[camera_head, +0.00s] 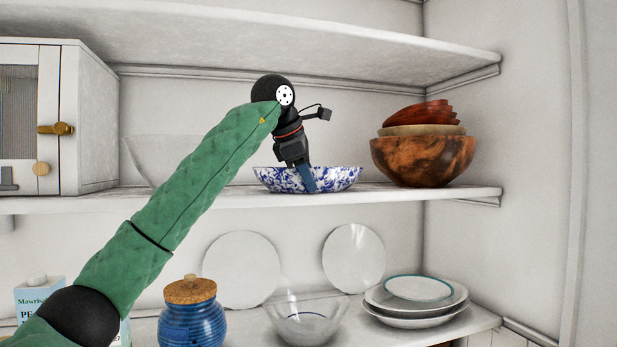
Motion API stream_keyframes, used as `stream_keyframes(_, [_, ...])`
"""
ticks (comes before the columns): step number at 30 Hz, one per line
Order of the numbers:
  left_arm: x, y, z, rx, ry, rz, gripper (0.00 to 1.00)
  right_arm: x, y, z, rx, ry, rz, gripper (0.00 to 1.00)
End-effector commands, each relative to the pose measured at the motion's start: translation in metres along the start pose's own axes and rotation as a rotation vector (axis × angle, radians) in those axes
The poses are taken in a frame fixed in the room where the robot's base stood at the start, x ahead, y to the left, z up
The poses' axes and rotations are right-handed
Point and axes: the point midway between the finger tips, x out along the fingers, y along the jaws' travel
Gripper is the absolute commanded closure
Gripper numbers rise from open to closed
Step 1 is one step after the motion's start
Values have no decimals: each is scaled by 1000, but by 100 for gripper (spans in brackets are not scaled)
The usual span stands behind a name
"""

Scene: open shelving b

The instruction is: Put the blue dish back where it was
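The blue dish (337,179), a shallow white bowl with a blue pattern, is at the front of the middle shelf. It looks level; I cannot tell whether its base touches the shelf. My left gripper (306,180) points down at the dish's near rim. One blue finger shows in front of the dish's outer wall. The other finger is hidden, so I cannot tell whether the gripper is shut on the rim. My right gripper is not in view.
Stacked wooden bowls (424,160) stand right of the dish on the middle shelf (400,197). A clear glass bowl (146,155) stands left, partly behind my arm, beside a white cabinet (90,120). The lower shelf holds a blue jar (192,322), a glass bowl (305,320) and plates (415,305).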

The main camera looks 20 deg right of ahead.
Motion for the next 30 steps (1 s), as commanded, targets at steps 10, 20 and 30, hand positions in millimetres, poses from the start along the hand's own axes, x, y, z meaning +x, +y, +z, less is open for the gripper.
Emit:
stream_keyframes(10, [-32,-1,-1,-1,1,3,74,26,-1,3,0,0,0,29])
stream_keyframes(20, [-76,-1,-1,-1,1,3,74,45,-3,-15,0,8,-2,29])
stream_keyframes(30, [-112,0,0,-1,0,1,74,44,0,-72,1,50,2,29])
